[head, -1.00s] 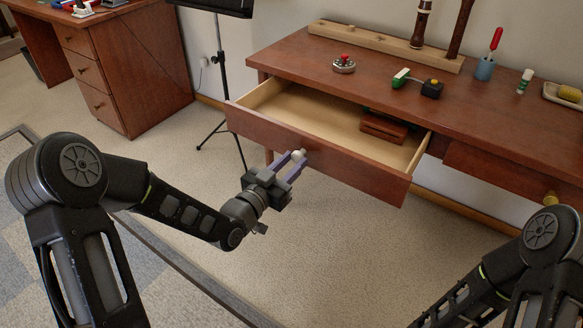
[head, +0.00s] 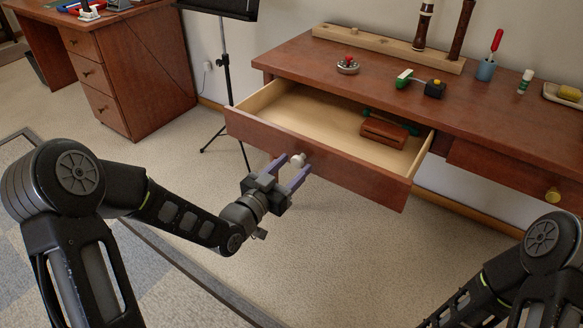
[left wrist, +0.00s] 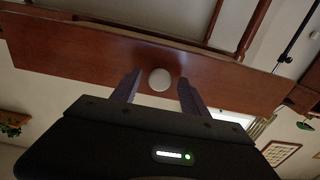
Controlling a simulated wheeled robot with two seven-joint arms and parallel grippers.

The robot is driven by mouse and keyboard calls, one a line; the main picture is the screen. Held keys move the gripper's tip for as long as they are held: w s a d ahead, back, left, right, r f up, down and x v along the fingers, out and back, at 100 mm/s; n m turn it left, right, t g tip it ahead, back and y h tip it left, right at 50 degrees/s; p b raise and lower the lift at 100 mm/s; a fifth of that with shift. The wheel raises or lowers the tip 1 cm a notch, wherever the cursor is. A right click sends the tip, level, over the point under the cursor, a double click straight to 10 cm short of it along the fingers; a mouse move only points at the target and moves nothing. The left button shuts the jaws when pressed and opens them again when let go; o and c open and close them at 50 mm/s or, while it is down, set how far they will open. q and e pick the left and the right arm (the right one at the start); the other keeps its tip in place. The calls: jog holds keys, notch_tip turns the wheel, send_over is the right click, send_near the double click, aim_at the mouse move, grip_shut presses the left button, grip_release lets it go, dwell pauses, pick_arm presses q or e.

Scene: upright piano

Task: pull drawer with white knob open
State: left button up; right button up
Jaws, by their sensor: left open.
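The drawer (head: 345,170) with the white knob stands pulled out from the desk, its inside showing. The white knob (head: 298,160) is on its front panel, and it also shows in the left wrist view (left wrist: 160,80). My left gripper (head: 294,165) is open, with its two purple fingers on either side of the knob. In the left wrist view, gaps show between the knob and both fingers. A brown wooden case-like object (head: 384,133) and a dark green object lie in the drawer. My right gripper is out of view; only part of that arm shows at the lower right.
A closed drawer with a yellow knob (head: 552,194) is to the right. The desk top (head: 310,58) carries a round metal item, a green-and-black item and a blue cup. A black stand (head: 226,75) is left of the desk. Carpet in front is clear.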

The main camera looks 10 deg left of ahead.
pick_arm(q)
jog(key=shift+s, duration=0.1)
jog(key=v, duration=0.7)
jog(key=shift+s+p, duration=0.3)
jog(key=shift+p, duration=0.1)
jog(key=shift+a+f, duration=0.1)
jog(key=s+f+n+g+y, duration=0.2)
jog(key=f+n+g, duration=0.1)
jog(key=f, duration=0.6)
jog(key=s+f+n+g+y, duration=0.1)
jog(key=s+f+n+g, duration=0.2)
jog(key=f, duration=0.6)
jog(key=s+d+f+g, duration=0.5)
jog(key=s+f, duration=0.3)
jog(key=s, duration=0.3)
jog(key=s+d+f+g, duration=0.45)
jog(key=s+f, duration=0.35)
jog(key=s, duration=0.2)
notch_tip(320, 180, up, 25)
jog(key=p, duration=2.4)
jog(key=shift+d, duration=0.25)
